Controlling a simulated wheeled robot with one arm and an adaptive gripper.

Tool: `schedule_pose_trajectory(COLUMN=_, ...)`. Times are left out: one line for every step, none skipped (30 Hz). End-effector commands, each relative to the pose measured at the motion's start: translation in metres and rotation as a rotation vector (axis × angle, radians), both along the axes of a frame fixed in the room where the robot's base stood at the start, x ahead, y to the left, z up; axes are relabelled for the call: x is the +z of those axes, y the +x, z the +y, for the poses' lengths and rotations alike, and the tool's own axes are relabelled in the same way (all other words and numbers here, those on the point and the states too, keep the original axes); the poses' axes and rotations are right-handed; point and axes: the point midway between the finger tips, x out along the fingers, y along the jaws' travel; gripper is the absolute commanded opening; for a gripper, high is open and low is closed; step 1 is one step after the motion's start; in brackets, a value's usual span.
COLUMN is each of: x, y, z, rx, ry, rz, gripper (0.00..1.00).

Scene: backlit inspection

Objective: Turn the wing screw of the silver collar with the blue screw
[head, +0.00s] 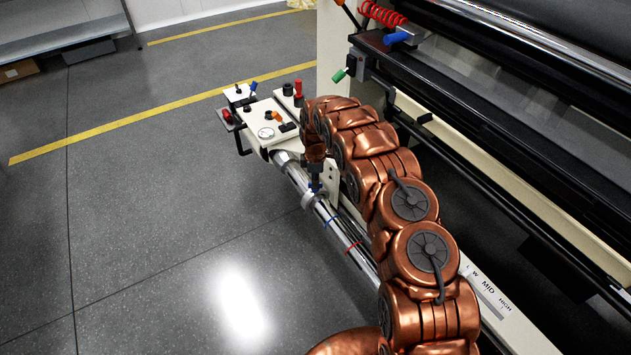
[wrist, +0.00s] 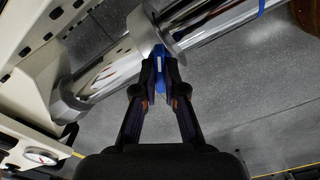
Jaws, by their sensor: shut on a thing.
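The silver collar (wrist: 143,30) sits around a polished shaft in the wrist view. Its blue wing screw (wrist: 159,52) shows between my fingertips. My gripper (wrist: 160,64) is shut on the blue screw, and the fingers cover much of it. In the head view my gripper (head: 315,186) points down at the upper part of the shaft (head: 297,176), by the collar (head: 307,199). The blue screw is too small and covered to make out there.
A blue ring (head: 330,222) and a red ring (head: 353,247) mark the shaft farther down. A cream panel with a dial gauge (head: 265,132) and several coloured knobs stands at the shaft's upper end. Large black rollers (head: 500,125) lie right. Floor on the left is clear.

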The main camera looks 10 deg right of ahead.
Motion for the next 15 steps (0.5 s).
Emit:
schedule_pose_trajectory(x=0.0001, y=0.0001, z=0.0004, rx=0.002, ry=0.001, rz=0.000, gripper=0.00)
schedule_pose_trajectory(x=0.0001, y=0.0001, z=0.0004, rx=0.003, ry=0.001, rz=0.000, gripper=0.00)
schedule_pose_trajectory(x=0.0001, y=0.0002, z=0.0004, rx=0.004, ry=0.001, rz=0.000, gripper=0.00)
schedule_pose_trajectory(x=0.0001, y=0.0002, z=0.0004, rx=0.004, ry=0.001, rz=0.000, gripper=0.00)
schedule_pose_trajectory(x=0.0001, y=0.0002, z=0.0004, rx=0.005, ry=0.001, rz=0.000, gripper=0.00)
schedule_pose_trajectory(x=0.0002, y=0.0003, z=0.0003, rx=0.005, ry=0.001, rz=-0.001, gripper=0.00)
schedule_pose_trajectory(x=0.0001, y=0.0003, z=0.0003, rx=0.005, ry=0.001, rz=-0.001, gripper=0.00)
schedule_pose_trajectory(x=0.0002, y=0.0003, z=0.0003, rx=0.005, ry=0.001, rz=-0.001, gripper=0.00)
schedule_pose_trajectory(x=0.0002, y=0.0004, z=0.0003, rx=0.004, ry=0.001, rz=-0.001, gripper=0.00)
schedule_pose_trajectory(x=0.0002, y=0.0004, z=0.0003, rx=0.004, ry=0.001, rz=-0.001, gripper=0.00)
schedule_pose_trajectory(x=0.0002, y=0.0004, z=0.0003, rx=0.004, ry=0.001, rz=-0.001, gripper=0.00)
schedule_pose_trajectory(x=0.0003, y=0.0004, z=0.0003, rx=0.004, ry=0.001, rz=-0.001, gripper=0.00)
schedule_pose_trajectory(x=0.0003, y=0.0004, z=0.0003, rx=0.004, ry=0.001, rz=-0.001, gripper=0.00)
schedule_pose_trajectory(x=0.0003, y=0.0004, z=0.0002, rx=0.004, ry=0.001, rz=-0.001, gripper=0.11)
schedule_pose_trajectory(x=0.0003, y=0.0004, z=0.0002, rx=0.004, ry=0.001, rz=-0.001, gripper=0.15)
